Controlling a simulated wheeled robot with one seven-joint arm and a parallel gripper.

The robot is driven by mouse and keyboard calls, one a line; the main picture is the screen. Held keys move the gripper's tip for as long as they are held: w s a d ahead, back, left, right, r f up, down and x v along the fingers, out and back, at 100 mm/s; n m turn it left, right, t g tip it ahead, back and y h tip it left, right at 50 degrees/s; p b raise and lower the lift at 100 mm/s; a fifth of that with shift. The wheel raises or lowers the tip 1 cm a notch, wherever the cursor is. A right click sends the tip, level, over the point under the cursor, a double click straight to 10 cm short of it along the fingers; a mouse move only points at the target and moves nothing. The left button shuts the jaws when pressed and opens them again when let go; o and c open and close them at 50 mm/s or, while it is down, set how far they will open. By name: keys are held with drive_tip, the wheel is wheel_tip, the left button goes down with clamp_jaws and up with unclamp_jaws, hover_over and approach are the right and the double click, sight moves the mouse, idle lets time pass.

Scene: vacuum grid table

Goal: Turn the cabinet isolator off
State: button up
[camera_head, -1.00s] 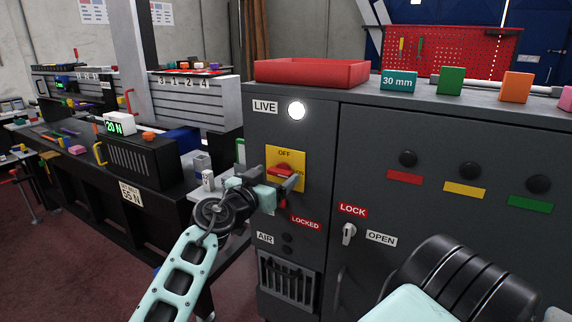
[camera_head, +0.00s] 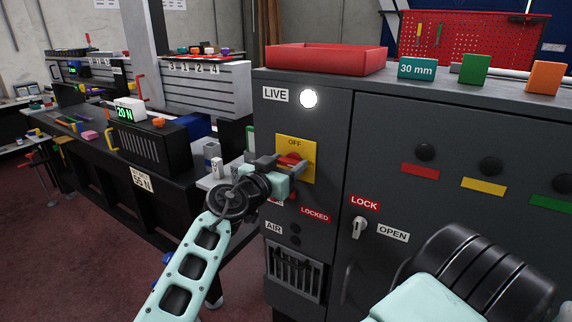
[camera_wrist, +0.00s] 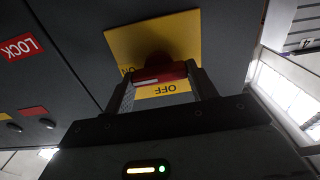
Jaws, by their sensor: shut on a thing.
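The cabinet isolator is a red rotary handle (camera_head: 291,159) on a yellow plate (camera_head: 308,172) on the grey cabinet's front. The plate reads OFF at its top in the head view; in the wrist view OFF and part of ON show. My gripper (camera_head: 290,164) is at the handle, with its fingers on either side of it. In the wrist view the red handle (camera_wrist: 160,75) lies between the two fingertips, and my gripper (camera_wrist: 163,82) is shut on it. My gripper hides part of the handle and plate in the head view. The LIVE lamp (camera_head: 309,98) is lit white.
A LOCKED label (camera_head: 315,215) and a LOCK/OPEN key switch (camera_head: 359,228) are below and right. Red, yellow and green labelled knobs are farther right. A red tray (camera_head: 327,60) and coloured blocks stand on the cabinet top. A workbench (camera_head: 150,150) stands at left.

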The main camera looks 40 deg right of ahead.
drive_tip(key=n, duration=0.4)
drive_tip(key=shift+w+n+p, duration=0.1)
drive_tip(key=shift+n+p, duration=0.3)
drive_tip(key=n+p, duration=0.2)
drive_tip(key=n, duration=0.2)
drive_tip(key=shift+r+n, duration=0.1)
drive_tip(key=shift+n, duration=0.2)
drive_tip(key=n+p, duration=0.3)
drive_tip(key=n, duration=0.2)
drive_tip(key=shift+w+a, duration=0.1)
drive_tip(key=shift+f+n+p, duration=0.2)
drive_tip(key=shift+n+p, duration=0.55)
drive_tip(key=shift+n, duration=0.85)
drive_tip(key=shift+f, duration=0.1)
drive_tip(key=o, duration=1)
drive_tip(key=b+v, duration=0.3)
drive_tip(key=v, duration=1.4)
drive_tip(key=shift+a+b, duration=0.2)
drive_tip(key=shift+b, duration=0.2)
